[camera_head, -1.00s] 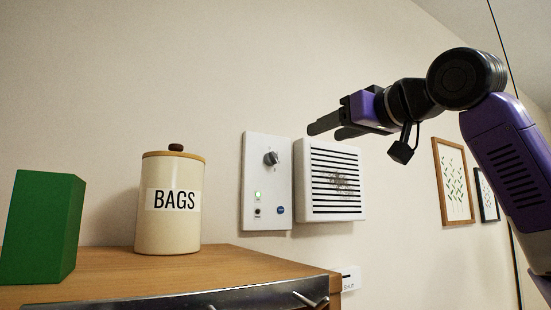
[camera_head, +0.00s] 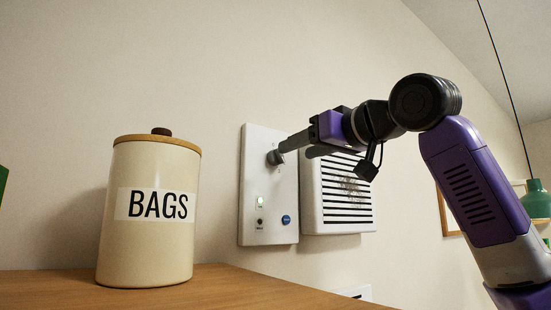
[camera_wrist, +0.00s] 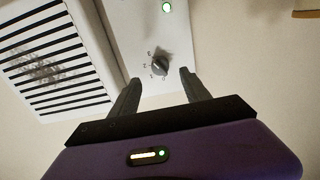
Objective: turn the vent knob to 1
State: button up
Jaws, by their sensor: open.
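The vent knob (camera_head: 276,157) is a small dark grey dial on a white wall panel (camera_head: 257,215). My gripper (camera_head: 293,147) is at the panel's upper right in the head view. In the wrist view my gripper (camera_wrist: 158,88) is open, its two dark fingers apart, with the knob a little beyond and between the fingertips. Nothing is between the fingers. I cannot tell if a finger touches the knob. The panel's lower part has a lit green light (camera_head: 261,202) and a blue button (camera_head: 286,220).
A white slatted vent (camera_head: 345,226) with a dusty patch is on the wall right of the panel. A cream BAGS canister (camera_head: 150,260) stands on the wooden top (camera_head: 260,290) at left. A framed picture (camera_head: 450,218) and a green lamp (camera_head: 536,201) are at right.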

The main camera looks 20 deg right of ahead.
aim_at(281, 157)
jog(key=p+x, duration=0.2)
jog(key=x, duration=0.5)
jog(key=shift+p, duration=0.4)
jog(key=shift+f, duration=0.1)
grip_shut()
